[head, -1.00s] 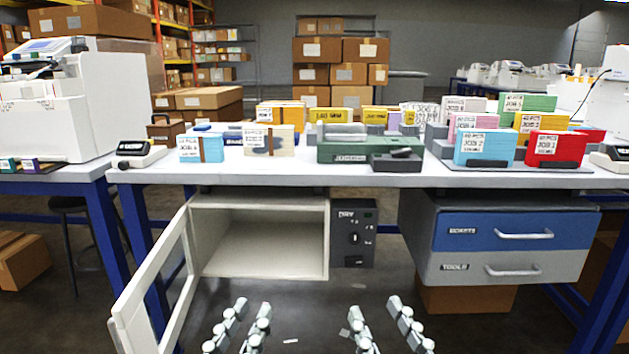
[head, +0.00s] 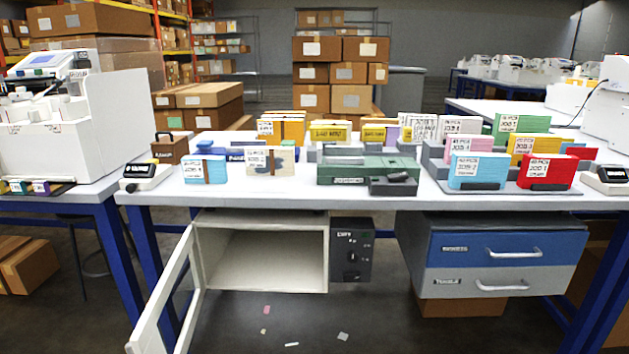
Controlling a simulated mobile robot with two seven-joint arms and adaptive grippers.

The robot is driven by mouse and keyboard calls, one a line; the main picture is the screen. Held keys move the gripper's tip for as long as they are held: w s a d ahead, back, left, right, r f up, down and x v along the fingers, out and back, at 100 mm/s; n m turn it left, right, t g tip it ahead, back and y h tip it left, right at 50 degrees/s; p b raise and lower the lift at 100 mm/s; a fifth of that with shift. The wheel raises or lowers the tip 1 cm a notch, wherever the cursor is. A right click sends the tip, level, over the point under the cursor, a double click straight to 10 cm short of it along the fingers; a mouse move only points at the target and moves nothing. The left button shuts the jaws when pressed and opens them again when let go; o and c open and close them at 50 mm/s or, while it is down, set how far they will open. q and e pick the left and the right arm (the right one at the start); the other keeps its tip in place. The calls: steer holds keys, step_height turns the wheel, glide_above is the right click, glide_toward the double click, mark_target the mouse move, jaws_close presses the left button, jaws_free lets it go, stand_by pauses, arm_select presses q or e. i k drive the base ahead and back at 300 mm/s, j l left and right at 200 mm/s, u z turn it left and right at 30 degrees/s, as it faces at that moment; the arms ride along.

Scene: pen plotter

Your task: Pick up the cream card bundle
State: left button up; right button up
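The cream card bundle (head: 285,160) stands upright on the left half of the white table, with a white printed label and a darker brown band on its front. It is just right of a light blue card bundle (head: 194,170) and left of the green machine (head: 345,170). Nothing is touching its front face. Neither of my grippers shows in the head view, so I cannot see whether they are open or shut.
Yellow boxes (head: 280,127) stand behind the cream bundle. Drawers (head: 500,262) hang at right.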

mark_target(259, 160)
steer(key=i+j+z, duration=0.1)
steer(key=j+z, duration=0.2)
steer(key=j, duration=1.05)
steer(key=j+z, duration=0.25)
steer(key=j, duration=1.1)
steer(key=k, duration=0.05)
